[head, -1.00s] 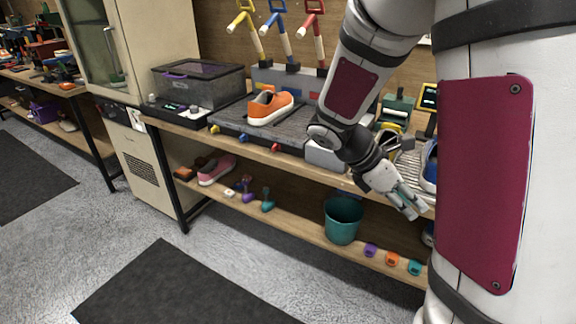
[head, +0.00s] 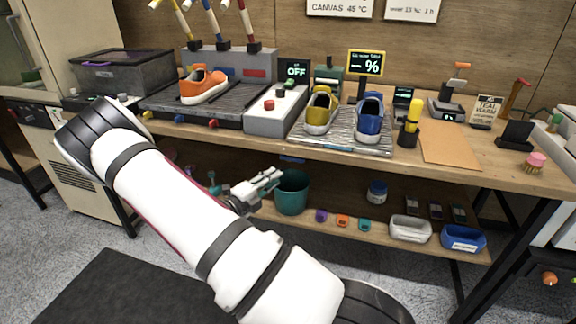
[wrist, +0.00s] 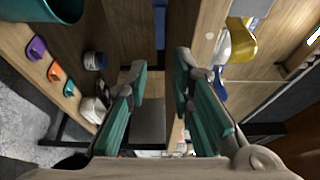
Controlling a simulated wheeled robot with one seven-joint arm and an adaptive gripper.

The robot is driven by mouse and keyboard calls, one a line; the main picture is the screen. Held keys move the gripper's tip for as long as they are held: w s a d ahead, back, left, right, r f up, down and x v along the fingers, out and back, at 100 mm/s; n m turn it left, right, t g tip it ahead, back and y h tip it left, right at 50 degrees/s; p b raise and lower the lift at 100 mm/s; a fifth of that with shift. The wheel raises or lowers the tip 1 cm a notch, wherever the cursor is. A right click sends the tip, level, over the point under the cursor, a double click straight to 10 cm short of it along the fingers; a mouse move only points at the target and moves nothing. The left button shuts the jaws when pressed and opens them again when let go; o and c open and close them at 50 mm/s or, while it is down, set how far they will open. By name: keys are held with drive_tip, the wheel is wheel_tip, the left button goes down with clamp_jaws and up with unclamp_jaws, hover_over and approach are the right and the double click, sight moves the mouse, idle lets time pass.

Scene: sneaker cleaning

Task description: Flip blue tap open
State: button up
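A small blue tap lever (head: 180,118) sits on the front edge of the grey wash station, between a yellow one (head: 148,115) and a red one (head: 213,123). Above the station, a white spout with a blue upper part (head: 209,14) stands between a yellow and a red spout; their tops are cut off. My gripper (head: 274,179) is below and right of the blue lever, in front of the bench by the teal bucket. In the wrist view my gripper (wrist: 160,75) is open, with nothing between its fingers. The blue tap is not seen there.
An orange sneaker (head: 203,85) lies on the wash station. A yellow shoe (head: 321,110) and a blue shoe (head: 369,117) stand on a wire rack. The teal bucket (head: 291,193) is on the lower shelf. Open floor lies in front of the bench.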

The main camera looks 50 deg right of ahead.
sight(298, 161)
drive_tip(key=d+b, duration=0.1)
drive_tip(key=d, duration=1.2)
drive_tip(key=shift+d+b, duration=0.35)
clamp_jaws()
